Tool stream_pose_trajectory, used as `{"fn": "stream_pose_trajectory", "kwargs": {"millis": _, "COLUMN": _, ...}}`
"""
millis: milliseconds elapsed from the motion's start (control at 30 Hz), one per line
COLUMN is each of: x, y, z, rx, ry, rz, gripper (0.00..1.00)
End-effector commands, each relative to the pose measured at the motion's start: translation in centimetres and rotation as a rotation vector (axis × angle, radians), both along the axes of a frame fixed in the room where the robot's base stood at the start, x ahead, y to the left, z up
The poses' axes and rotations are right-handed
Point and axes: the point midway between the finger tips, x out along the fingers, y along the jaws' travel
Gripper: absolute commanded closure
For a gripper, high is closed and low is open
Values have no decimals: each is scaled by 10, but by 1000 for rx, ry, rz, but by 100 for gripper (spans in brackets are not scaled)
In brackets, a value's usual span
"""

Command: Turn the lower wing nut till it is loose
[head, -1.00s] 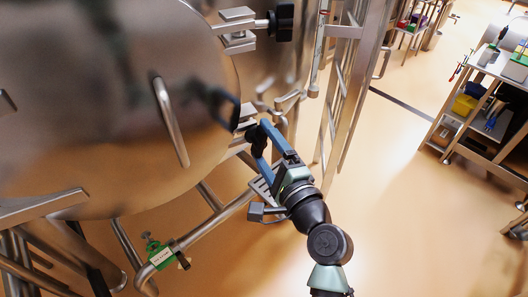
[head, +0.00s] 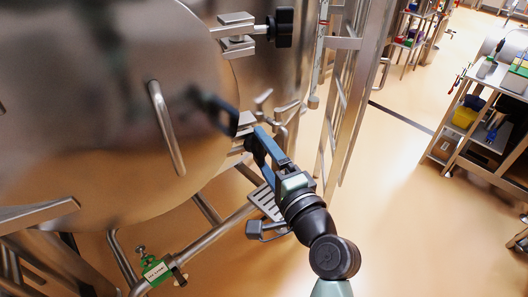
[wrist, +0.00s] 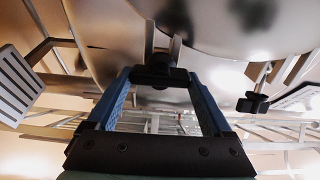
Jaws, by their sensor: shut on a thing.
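The lower wing nut (wrist: 160,72) is a black knob on the steel clamp at the lower right edge of the round hatch (head: 110,130). In the wrist view it sits between the tips of my gripper's two blue fingers (wrist: 160,77), which are shut on it. In the head view my gripper (head: 254,142) reaches up and left to the clamp, and its fingers mostly hide the nut. The upper wing nut (head: 284,27), also black, sits on the upper clamp (head: 237,32), apart from my gripper. How loose the lower nut is cannot be seen.
A steel ladder-like frame (head: 345,110) stands close to the right of my gripper. A pipe with a green tagged valve (head: 154,269) runs below the hatch. A loaded cart (head: 490,110) stands far right; the floor between is clear.

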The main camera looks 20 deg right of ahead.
Motion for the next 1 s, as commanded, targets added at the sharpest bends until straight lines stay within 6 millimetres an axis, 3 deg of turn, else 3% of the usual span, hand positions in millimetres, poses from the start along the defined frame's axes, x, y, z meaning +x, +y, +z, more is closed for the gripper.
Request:
{"fn": "stream_pose_trajectory", "kwargs": {"millis": 67, "x": 0, "y": 0, "z": 0, "rx": -5, "ry": 1, "rz": 0, "gripper": 71}}
{"fn": "stream_pose_trajectory", "kwargs": {"millis": 100, "x": 0, "y": 0, "z": 0, "rx": -4, "ry": 1, "rz": 0, "gripper": 8}}
{"fn": "stream_pose_trajectory", "kwargs": {"millis": 167, "x": 0, "y": 0, "z": 0, "rx": -4, "ry": 1, "rz": 0, "gripper": 0}}
{"fn": "stream_pose_trajectory", "kwargs": {"millis": 433, "x": -2, "y": 0, "z": -1, "rx": -2, "ry": 1, "rz": -1, "gripper": 0}}
{"fn": "stream_pose_trajectory", "kwargs": {"millis": 567, "x": -15, "y": -2, "z": -2, "rx": -2, "ry": 1, "rz": -3, "gripper": 0}}
{"fn": "stream_pose_trajectory", "kwargs": {"millis": 1000, "x": -105, "y": -6, "z": -3, "rx": -4, "ry": 2, "rz": -3, "gripper": 0}}
